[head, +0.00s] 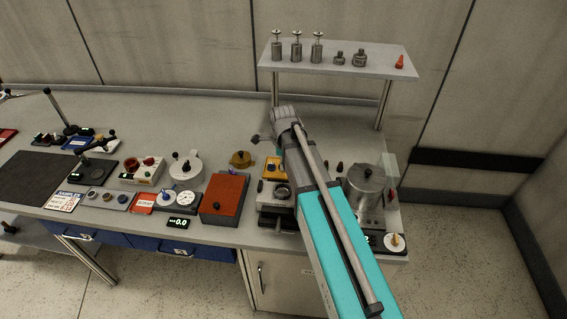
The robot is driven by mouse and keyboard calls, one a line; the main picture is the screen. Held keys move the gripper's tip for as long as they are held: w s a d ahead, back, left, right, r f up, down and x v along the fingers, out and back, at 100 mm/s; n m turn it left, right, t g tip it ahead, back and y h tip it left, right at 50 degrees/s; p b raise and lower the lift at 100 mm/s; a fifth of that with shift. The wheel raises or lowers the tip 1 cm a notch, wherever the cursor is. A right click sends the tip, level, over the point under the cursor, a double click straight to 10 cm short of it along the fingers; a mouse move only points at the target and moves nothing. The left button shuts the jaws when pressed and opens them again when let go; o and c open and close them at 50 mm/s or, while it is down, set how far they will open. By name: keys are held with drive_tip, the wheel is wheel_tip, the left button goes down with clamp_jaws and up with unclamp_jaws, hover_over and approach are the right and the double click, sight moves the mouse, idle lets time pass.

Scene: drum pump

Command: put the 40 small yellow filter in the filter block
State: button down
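My arm reaches in from the lower right across the right part of the bench, and its grey wrist end is in front of the shelf's left post. A yellow block (272,167) with a dark top sits just left of my arm. A grey block (273,196) with a dark round opening sits in front of it, partly behind the arm. I cannot tell which piece is the filter block. No number 40 is readable, and I cannot pick out the small yellow filter for certain.
A steel pot (364,185) stands right of my arm. A red box (225,198) and a brown-yellow knob (241,158) stand to the left. The back middle bench is clear.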

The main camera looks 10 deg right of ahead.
drive_tip(key=shift+r+p, duration=0.45)
drive_tip(key=shift+r, duration=0.1)
drive_tip(key=shift+f+b, duration=0.6)
drive_tip(key=shift+r, duration=0.1)
